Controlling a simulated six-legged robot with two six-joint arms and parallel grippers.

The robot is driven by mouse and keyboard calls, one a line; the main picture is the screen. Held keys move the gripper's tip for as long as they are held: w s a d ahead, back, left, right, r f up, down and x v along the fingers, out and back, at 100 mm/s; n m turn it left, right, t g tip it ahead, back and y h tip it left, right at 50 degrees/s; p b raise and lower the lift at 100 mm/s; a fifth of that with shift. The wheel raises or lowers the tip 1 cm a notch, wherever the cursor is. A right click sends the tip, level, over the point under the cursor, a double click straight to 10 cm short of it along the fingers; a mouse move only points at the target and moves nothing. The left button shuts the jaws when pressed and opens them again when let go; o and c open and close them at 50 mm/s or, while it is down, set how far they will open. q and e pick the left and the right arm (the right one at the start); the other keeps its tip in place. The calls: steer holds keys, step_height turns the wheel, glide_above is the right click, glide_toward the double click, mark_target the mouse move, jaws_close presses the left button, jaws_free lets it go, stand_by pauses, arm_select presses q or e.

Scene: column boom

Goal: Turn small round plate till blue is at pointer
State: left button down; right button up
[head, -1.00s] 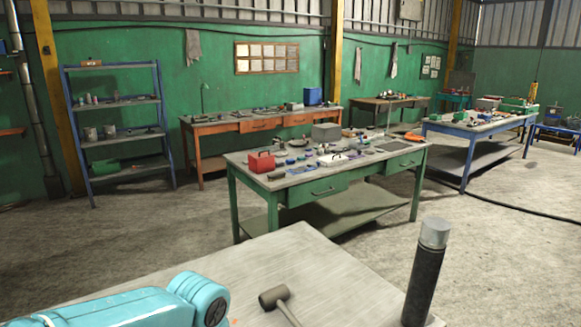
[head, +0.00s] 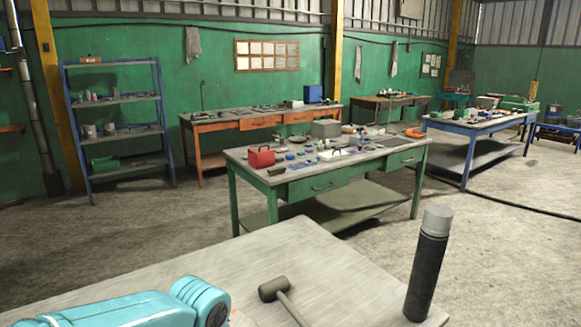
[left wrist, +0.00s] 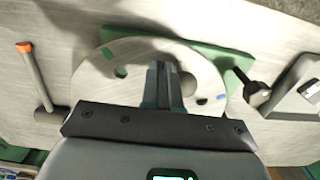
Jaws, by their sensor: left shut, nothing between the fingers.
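The small round plate (left wrist: 92,82) lies pale and flat under my left gripper in the left wrist view. It has a green mark (left wrist: 121,72) at its upper left and a blue mark (left wrist: 221,98) at its right edge, with a dark mark (left wrist: 203,101) beside the blue one. A grey rounded knob (left wrist: 187,84) shows on the plate, partly hidden by the fingers. My left gripper (left wrist: 161,68) is shut over the plate's middle; I cannot tell if it touches. I cannot make out the pointer for certain. My right gripper is not in view.
A green base (left wrist: 232,62) shows behind the plate. A mallet (left wrist: 40,85) lies left of it; it also shows in the head view (head: 276,290). A dark tool (left wrist: 255,93) lies to the right. A black cylinder with a grey cap (head: 428,265) stands on the near table.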

arm_select(q)
steer(key=shift+f, duration=0.4)
steer(key=shift+a, duration=0.1)
steer(key=shift+s+a+b, duration=0.4)
steer(key=shift+s+a, duration=0.05)
steer(key=shift+a, duration=0.25)
steer(key=shift+s+a, duration=0.35)
steer(key=shift+a, duration=0.55)
